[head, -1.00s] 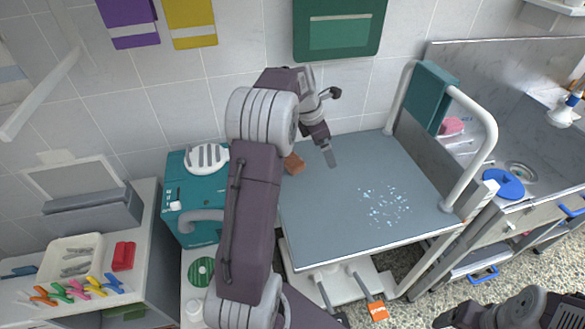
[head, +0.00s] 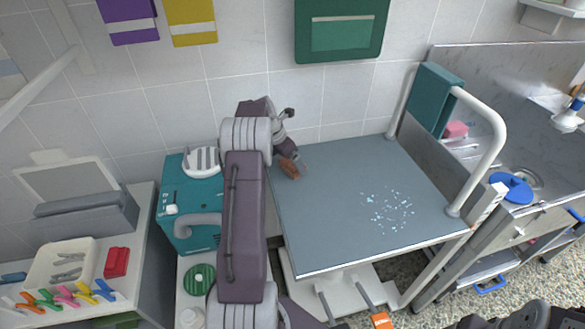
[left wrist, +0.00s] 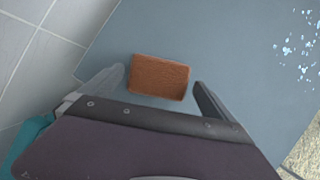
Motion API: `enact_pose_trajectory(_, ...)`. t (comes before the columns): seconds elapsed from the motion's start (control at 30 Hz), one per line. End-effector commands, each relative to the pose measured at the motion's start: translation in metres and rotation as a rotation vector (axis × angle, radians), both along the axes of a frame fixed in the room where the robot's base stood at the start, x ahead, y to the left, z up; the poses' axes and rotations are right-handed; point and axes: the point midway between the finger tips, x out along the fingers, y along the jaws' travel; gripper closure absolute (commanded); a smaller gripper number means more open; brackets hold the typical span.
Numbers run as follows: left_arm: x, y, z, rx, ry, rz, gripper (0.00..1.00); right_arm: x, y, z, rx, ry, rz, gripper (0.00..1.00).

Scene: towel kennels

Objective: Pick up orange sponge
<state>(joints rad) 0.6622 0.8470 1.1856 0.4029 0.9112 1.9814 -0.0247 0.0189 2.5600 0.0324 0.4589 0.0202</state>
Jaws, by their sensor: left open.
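The orange sponge (head: 290,168) lies on the grey table top (head: 350,220) near its far left corner. In the left wrist view the sponge (left wrist: 159,77) is a brown-orange block, lying between and slightly ahead of the two fingertips. My left gripper (head: 297,166) is open around it, with a gap between each finger (left wrist: 158,84) and the sponge. In the head view the gripper partly covers the sponge. My right arm (head: 520,315) shows only in part at the bottom right, and its fingers cannot be made out.
Blue-white specks (head: 387,210) are scattered on the table top. A white rail (head: 490,160) with a teal cloth (head: 436,98) stands at the table's right end. A teal machine (head: 190,200) stands left of the table. The tiled wall is close behind. The table's middle is clear.

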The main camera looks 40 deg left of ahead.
Motion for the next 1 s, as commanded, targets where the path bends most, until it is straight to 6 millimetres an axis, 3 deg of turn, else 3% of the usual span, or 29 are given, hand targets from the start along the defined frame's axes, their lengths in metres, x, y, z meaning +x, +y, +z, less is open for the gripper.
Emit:
enact_pose_trajectory(0.1,0.008,-0.003,-0.022,-0.001,0.001,-0.002,0.0,0.0,0.0,-0.005,0.0,0.0,0.0,0.23)
enact_pose_trajectory(0.33,0.009,-0.003,-0.024,0.001,0.0,-0.001,0.03,0.0,0.0,-0.004,0.0,0.0,0.0,0.23)
enact_pose_trajectory(0.5,0.009,-0.003,-0.023,0.0,0.0,-0.001,0.5,0.0,0.0,-0.004,0.0,0.0,0.0,0.23)
enact_pose_trajectory(0.53,0.009,-0.003,-0.023,0.0,0.0,-0.001,0.53,0.0,0.0,-0.004,0.0,0.0,0.0,0.23)
enact_pose_trajectory(0.83,0.009,-0.003,-0.018,0.0,0.0,-0.001,0.53,0.0,0.0,-0.003,0.0,0.0,0.0,0.23)
enact_pose_trajectory(1.0,0.01,-0.003,0.006,0.002,-0.003,-0.001,0.53,0.0,0.0,0.004,0.0,0.0,0.0,0.23)
